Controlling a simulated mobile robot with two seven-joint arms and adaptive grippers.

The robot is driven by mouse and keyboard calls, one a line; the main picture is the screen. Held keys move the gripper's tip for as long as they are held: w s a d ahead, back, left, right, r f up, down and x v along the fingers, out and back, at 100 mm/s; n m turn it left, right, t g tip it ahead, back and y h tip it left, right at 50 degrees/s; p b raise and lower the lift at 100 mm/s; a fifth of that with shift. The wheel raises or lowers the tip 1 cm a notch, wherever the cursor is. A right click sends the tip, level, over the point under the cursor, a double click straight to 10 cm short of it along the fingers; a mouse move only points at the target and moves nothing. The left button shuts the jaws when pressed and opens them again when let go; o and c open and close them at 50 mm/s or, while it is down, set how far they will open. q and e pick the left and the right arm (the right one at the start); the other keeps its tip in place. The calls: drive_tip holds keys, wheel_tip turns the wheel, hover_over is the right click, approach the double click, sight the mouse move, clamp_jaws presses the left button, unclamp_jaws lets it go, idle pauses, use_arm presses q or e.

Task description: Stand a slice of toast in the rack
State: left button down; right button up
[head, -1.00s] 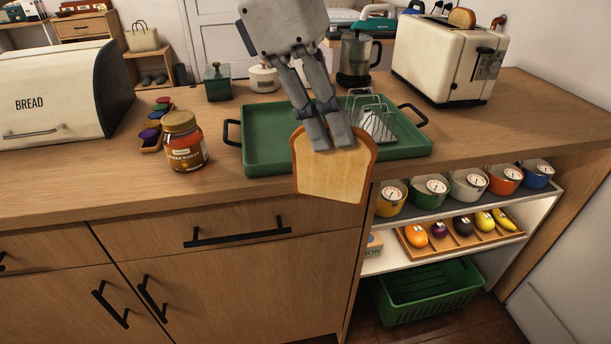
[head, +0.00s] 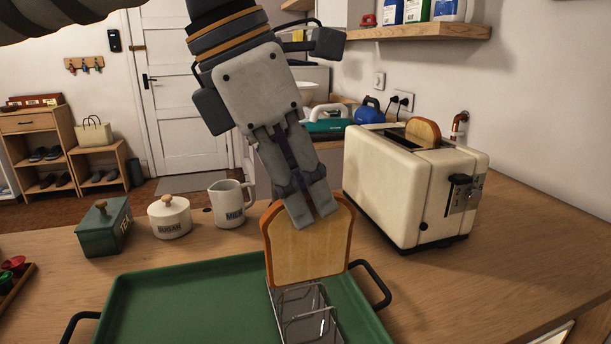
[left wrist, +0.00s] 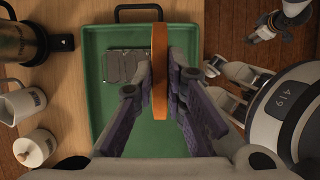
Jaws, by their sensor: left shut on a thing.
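My left gripper (head: 312,215) is shut on the top edge of a slice of toast (head: 308,252) and holds it upright. In the left wrist view the toast (left wrist: 160,70) shows edge-on between the fingers (left wrist: 160,88). The wire toast rack (head: 303,318) stands on the green tray (head: 185,290). The toast's lower edge is at the far end of the rack in the head view; I cannot tell whether it touches the wires. From above, the rack (left wrist: 124,67) lies left of the toast and is partly hidden. Another slice (head: 424,131) stands in the toaster (head: 408,190).
A green tin (head: 104,228), a sugar pot (head: 170,217) and a milk jug (head: 231,203) stand behind the tray. The toaster stands to its right. Parts of my own body show at the right of the left wrist view. The counter at lower right is clear.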

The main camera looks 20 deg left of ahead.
sight(320, 274)
use_arm(q)
drive_tip(key=shift+w+f, duration=0.1)
drive_tip(key=shift+f, duration=3.25)
drive_tip(key=c, duration=1.6)
unclamp_jaws()
drive_tip(key=shift+o, duration=0.2)
drive_tip(key=shift+r, duration=0.15)
drive_tip(key=shift+r, duration=3.9)
